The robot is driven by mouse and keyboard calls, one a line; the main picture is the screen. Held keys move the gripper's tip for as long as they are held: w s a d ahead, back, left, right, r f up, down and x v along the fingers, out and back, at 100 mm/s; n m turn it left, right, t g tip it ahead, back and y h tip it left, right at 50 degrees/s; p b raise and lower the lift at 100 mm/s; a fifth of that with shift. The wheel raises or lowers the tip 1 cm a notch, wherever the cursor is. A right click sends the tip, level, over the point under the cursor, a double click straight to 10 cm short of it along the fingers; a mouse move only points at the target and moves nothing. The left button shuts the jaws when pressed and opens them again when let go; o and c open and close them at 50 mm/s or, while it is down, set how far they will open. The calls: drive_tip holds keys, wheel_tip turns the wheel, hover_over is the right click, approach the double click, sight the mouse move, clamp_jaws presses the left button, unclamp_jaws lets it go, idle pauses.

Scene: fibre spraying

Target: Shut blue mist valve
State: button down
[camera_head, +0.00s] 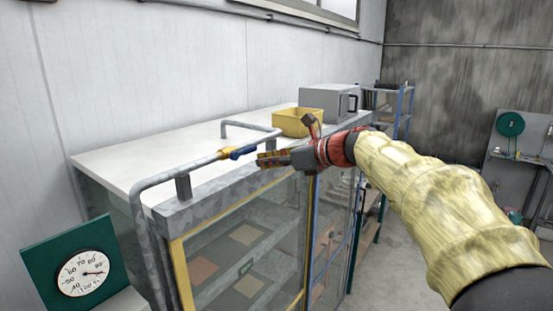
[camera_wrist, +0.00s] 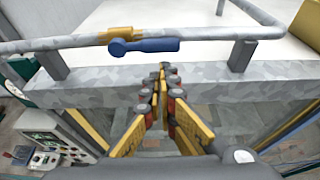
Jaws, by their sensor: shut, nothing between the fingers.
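The blue mist valve handle (camera_head: 243,153) sits on a brass valve body (camera_head: 226,153) in the grey pipe along the front top edge of the cabinet. In the wrist view the blue handle (camera_wrist: 152,45) lies along the pipe, pointing right from the brass body (camera_wrist: 116,34). My gripper (camera_head: 262,160) is just right of the handle in the head view. In the wrist view my gripper (camera_wrist: 162,68) has its fingertips together, just below the handle and apart from it in the picture. Nothing is between the fingers.
The grey pipe (camera_head: 165,181) runs on posts above the cabinet's metal front beam (camera_wrist: 90,88). A yellow bin (camera_head: 297,123) and a grey box (camera_head: 325,99) stand farther back on the white top (camera_head: 120,163). A round gauge (camera_head: 83,273) is at lower left. A control panel (camera_wrist: 45,145) shows lower left in the wrist view.

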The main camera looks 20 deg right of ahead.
drive_tip(key=x, duration=0.3)
drive_tip(key=shift+w+a, duration=0.1)
